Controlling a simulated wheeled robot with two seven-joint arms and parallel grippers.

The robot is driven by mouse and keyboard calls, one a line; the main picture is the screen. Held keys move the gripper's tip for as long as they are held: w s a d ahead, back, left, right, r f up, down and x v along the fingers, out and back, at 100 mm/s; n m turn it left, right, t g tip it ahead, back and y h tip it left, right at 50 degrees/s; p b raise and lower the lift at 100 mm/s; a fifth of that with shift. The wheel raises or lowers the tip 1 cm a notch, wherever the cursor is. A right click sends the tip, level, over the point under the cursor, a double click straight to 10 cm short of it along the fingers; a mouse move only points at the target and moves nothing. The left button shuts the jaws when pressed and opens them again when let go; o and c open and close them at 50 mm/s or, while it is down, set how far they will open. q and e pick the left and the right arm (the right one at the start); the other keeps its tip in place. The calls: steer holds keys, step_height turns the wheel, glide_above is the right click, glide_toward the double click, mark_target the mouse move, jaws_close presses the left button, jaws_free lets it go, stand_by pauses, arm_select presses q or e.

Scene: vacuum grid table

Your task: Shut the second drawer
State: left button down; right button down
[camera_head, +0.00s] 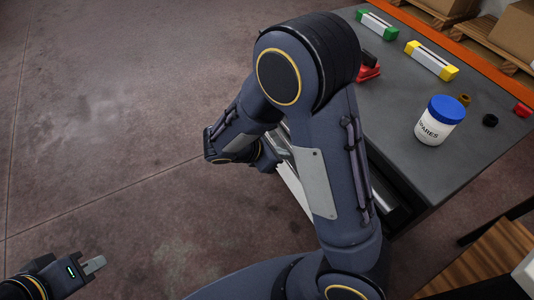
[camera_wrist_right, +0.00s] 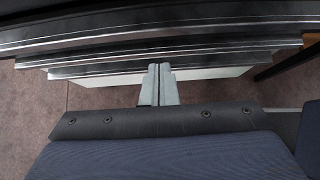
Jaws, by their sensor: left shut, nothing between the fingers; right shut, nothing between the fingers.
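A drawer unit sits under the grey worktop (camera_head: 430,180), mostly hidden behind my right arm in the head view. A pale drawer part (camera_head: 293,188) shows beside the arm, out from the worktop's edge. In the right wrist view, stacked dark drawer edges with metal strips (camera_wrist_right: 100,68) run across the top, with pale panels (camera_wrist_right: 215,74) below. I cannot tell which is the second drawer. My right gripper (camera_wrist_right: 160,68) is shut and empty, its tips at the lowest drawer edge; contact is unclear. My left gripper (camera_head: 97,264) is shut and empty over the floor, far from the drawers.
On the worktop are a white jar with a blue lid (camera_head: 440,120), a green-ended block (camera_head: 377,25), a yellow-ended block (camera_head: 432,60), red parts (camera_head: 368,68) and small dark rings (camera_head: 490,120). Boxes on pallets (camera_head: 515,30) stand behind. The floor (camera_head: 110,120) at left is clear.

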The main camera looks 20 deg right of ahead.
steer(key=d, duration=0.4)
steer(key=shift+w+r, duration=0.1)
steer(key=shift+w+d, duration=0.1)
steer(key=shift+d, duration=1.05)
steer(key=shift+a, duration=0.1)
